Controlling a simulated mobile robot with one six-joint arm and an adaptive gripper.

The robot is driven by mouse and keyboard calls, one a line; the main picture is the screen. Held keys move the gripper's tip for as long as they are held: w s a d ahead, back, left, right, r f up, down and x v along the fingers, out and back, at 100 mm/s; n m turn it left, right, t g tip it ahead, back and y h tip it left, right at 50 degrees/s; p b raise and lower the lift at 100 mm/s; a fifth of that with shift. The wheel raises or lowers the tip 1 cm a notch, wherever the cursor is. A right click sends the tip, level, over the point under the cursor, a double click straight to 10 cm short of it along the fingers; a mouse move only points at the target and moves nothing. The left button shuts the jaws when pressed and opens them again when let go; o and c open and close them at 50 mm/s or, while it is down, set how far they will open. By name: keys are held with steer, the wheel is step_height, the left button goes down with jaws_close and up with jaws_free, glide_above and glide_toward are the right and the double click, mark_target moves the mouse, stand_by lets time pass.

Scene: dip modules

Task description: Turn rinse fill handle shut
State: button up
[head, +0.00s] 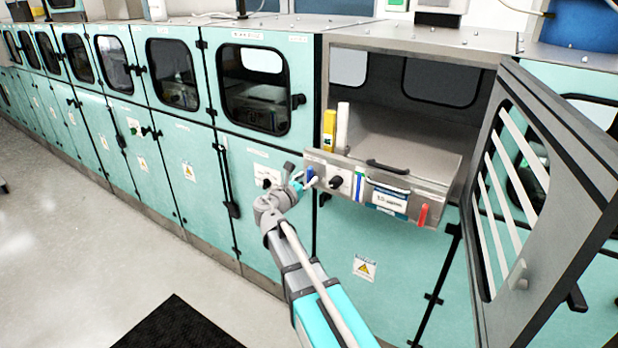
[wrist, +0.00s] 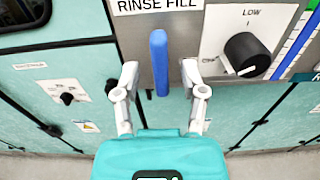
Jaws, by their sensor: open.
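The rinse fill handle is a blue lever (wrist: 159,62) under the "RINSE FILL" label (wrist: 158,5) in the wrist view, running up and down in that picture. It also shows small and blue in the head view (head: 310,175), at the left end of the open module's front panel. My gripper (wrist: 160,78) is open, with one finger on each side of the handle and a visible gap to each. In the head view my gripper (head: 303,183) is at that panel corner, and it partly hides the handle's surroundings.
A black knob (wrist: 246,55) marked LOW sits just right of the handle. The module's open door (head: 545,180) swings out on the right. A red lever (head: 422,216) is at the panel's right end.

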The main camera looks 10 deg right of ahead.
steer(key=v, duration=1)
steer(key=shift+s, duration=0.1)
steer(key=s+d+f+m+g+y, duration=0.4)
steer(key=s+d+f+m+g, duration=0.45)
steer(key=f+m, duration=0.35)
steer(key=s+a+f+m+g+y, duration=0.1)
steer(key=s+f+m+g+y, duration=0.1)
steer(key=m, duration=0.5)
steer(key=s+f+m+g+y, duration=0.2)
steer(key=s+f+m+y, duration=0.2)
steer(key=s+m+y, duration=0.2)
steer(key=shift+s+a+f+m+y, duration=0.25)
steer(key=shift+s+a+m+y, duration=0.15)
steer(key=shift+s+m, duration=0.55)
steer(key=shift+c, duration=0.2)
